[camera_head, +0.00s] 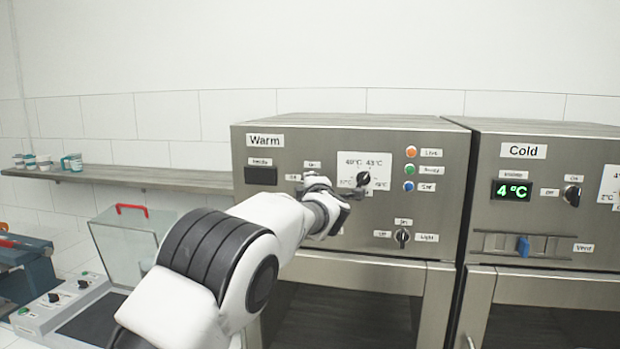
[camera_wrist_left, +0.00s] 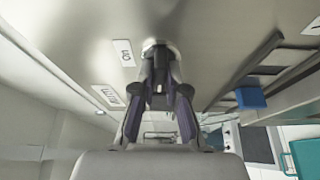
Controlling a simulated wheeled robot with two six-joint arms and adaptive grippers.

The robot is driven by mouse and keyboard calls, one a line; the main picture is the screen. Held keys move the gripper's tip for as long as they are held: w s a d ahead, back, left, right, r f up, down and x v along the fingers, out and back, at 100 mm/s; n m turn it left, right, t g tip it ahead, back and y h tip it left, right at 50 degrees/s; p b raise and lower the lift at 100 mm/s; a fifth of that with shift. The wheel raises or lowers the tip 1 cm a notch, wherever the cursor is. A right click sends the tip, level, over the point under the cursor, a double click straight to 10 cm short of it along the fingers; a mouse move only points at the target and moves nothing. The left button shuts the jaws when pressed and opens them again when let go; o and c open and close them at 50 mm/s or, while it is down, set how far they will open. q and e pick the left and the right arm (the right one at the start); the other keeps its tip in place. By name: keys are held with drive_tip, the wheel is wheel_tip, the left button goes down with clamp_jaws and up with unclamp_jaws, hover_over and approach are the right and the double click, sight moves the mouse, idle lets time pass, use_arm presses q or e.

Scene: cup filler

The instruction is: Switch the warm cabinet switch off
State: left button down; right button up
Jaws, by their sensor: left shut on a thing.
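The Warm cabinet (camera_head: 340,257) has a steel front panel with a dark, blank display (camera_head: 261,175). Its on/off switch sits beside the "Off" label (camera_head: 293,177) and under the "On" label (camera_head: 313,164). My left gripper (camera_head: 315,184) is at this switch and mostly covers it in the head view. In the left wrist view, the fingers of my left gripper (camera_wrist_left: 161,68) are closed together on the switch (camera_wrist_left: 152,44) at the panel, with the "On" label (camera_wrist_left: 123,52) beside it. Which way the switch points is hidden. My right gripper is not in view.
A temperature dial (camera_head: 363,179) is close right of my gripper, then three coloured lights (camera_head: 409,170). A light switch (camera_head: 402,237) sits below. The Cold cabinet (camera_head: 470,262) stands to the right, its display (camera_head: 511,190) reading 4°C. A shelf with cups (camera_head: 72,162) is left.

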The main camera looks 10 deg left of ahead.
use_arm(q)
drive_tip(key=shift+f+n, duration=0.1)
drive_tip(key=shift+n, duration=0.2)
drive_tip(key=c, duration=1.2)
unclamp_jaws()
drive_tip(key=shift+a, duration=0.1)
